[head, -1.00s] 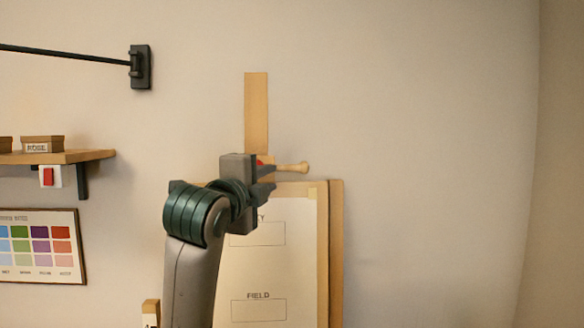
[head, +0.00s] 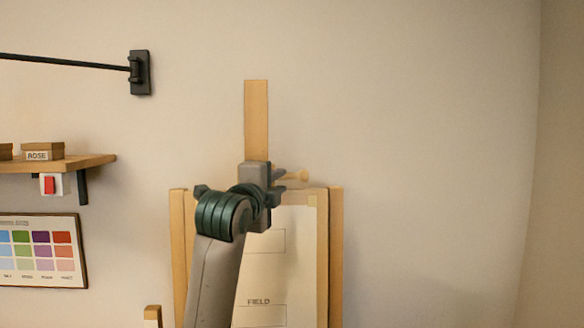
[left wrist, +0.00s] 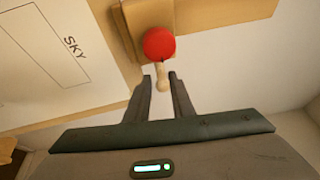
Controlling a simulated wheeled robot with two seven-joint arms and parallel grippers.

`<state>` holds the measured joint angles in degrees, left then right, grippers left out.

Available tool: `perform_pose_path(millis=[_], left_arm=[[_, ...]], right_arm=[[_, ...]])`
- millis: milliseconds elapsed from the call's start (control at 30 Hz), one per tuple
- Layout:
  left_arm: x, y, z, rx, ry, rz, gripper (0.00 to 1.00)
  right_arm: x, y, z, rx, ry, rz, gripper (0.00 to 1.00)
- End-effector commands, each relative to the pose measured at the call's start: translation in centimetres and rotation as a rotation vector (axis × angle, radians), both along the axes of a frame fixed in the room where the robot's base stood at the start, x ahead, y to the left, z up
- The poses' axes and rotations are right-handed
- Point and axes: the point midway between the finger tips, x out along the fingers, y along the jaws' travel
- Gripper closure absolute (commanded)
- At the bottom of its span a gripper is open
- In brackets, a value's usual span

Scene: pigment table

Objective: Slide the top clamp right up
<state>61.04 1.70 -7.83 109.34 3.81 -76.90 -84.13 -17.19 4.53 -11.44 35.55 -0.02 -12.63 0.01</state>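The top clamp (left wrist: 150,14) is a wooden block on the easel's upright mast (head: 257,115), at the top edge of the board (head: 285,235). It has a red round knob (left wrist: 159,44) and a pale wooden handle (head: 299,176). My left gripper (head: 277,188) is in front of the clamp and hides most of it in the head view. In the left wrist view its two fingers (left wrist: 160,79) are apart, with the handle's end (left wrist: 161,72) between the tips and gaps seen at both sides. My right gripper is not in view.
A shelf (head: 85,163) with small boxes (head: 43,151), a red switch (head: 50,185) and a colour chart (head: 40,250) are on the wall at left. A black rail (head: 70,58) runs above. The mast above the clamp and the wall at right are clear.

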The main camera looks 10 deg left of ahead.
Motion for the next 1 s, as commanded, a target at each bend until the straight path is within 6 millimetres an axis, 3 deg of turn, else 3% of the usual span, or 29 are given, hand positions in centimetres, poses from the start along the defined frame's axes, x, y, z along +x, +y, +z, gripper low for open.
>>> perform_pose_path(millis=[33, 500, 700, 1000], left_arm=[[1.0, -0.2, 0.4, -0.002, 0.005, -0.001, 0.78], [8.7, -1.0, 0.8, -0.001, 0.002, -0.001, 0.78], [10.3, -1.2, 0.7, -0.001, 0.001, -0.001, 0.78], [10.8, -1.3, 0.5, 0.000, -0.001, -0.001, 0.78]], right_arm=[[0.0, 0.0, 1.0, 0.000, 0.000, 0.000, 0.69], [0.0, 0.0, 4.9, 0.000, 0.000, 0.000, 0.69], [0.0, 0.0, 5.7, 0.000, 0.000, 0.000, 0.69], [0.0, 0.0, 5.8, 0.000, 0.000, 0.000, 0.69]])
